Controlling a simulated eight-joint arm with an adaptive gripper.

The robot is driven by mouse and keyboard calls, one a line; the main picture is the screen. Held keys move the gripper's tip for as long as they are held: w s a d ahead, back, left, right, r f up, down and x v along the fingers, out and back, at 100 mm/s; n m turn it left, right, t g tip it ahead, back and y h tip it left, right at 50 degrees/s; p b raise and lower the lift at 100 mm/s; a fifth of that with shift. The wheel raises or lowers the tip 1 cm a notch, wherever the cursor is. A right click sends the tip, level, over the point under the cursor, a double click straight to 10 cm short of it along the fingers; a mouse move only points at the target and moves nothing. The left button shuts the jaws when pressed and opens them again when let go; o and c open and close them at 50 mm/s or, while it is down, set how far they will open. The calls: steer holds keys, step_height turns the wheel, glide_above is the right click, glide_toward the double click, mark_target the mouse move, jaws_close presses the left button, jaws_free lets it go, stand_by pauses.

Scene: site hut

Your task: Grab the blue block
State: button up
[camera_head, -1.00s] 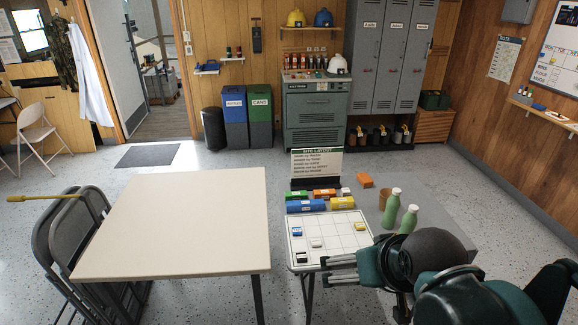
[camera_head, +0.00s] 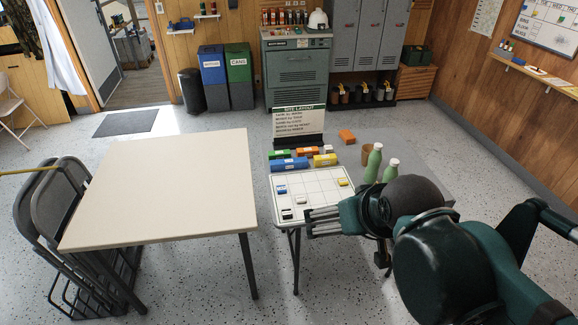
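A long blue block (camera_head: 289,165) lies at the back left of the small table (camera_head: 318,178), behind the white grid board. A smaller blue block (camera_head: 281,190) sits in a left cell of the white grid board (camera_head: 312,188). My gripper (camera_head: 307,223) is at the front of the board, its fingers pointing left. The fingers look spread with a gap between them and nothing held. Both blue blocks are beyond the fingertips and apart from them. My gripper covers the board's front right part.
Green (camera_head: 279,154), orange (camera_head: 308,152) and yellow (camera_head: 325,160) blocks lie near the long blue one. Two green bottles (camera_head: 373,163) and a brown cup (camera_head: 366,152) stand at the right. A sign (camera_head: 298,122) stands behind. A large bare table (camera_head: 165,190) is at left.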

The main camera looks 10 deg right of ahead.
steer(key=c, duration=2.1)
steer(key=shift+w, duration=0.1)
